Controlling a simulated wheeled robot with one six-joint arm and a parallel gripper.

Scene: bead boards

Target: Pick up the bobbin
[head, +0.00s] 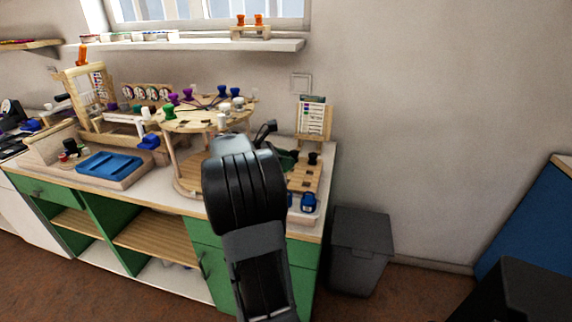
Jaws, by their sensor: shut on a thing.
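My arm rises in front of the bench, and the dark parts of my gripper (266,132) show just past its top, at the right edge of the round wooden stand (185,123). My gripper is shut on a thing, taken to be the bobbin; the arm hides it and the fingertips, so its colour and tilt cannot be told. Several bobbin-like pieces stand on the stand: a green one (170,112), purple ones (188,94), blue ones (222,91) and white ones (238,102).
A blue tray (109,165) and a wooden frame (84,90) are at left. A pegged board (305,175) and a small chart stand (313,119) are right of my arm. Two orange pieces (249,20) sit on the window shelf. A grey bin (361,250) stands beside the bench.

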